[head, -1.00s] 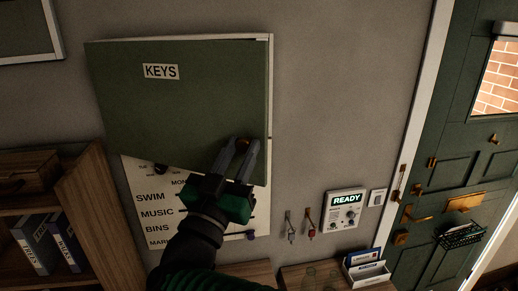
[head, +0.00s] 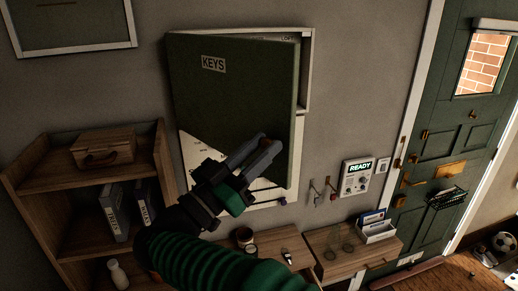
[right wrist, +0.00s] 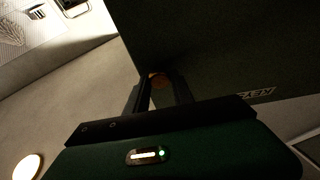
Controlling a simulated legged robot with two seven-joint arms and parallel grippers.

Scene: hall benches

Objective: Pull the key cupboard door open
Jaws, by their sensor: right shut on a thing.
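My right gripper (head: 268,146) is at the door's lower right, shut on the door's knob. In the right wrist view the orange-brown knob (right wrist: 158,80) shows between the fingers, against the dark door (right wrist: 225,45). Most of the cupboard's inside is hidden behind the door. My left gripper is not in view.
A white wall chart (head: 262,196) hangs below the door, partly covered by my arm. A wooden shelf unit (head: 150,150) with binders stands left. Bare wall lies right of the cupboard.

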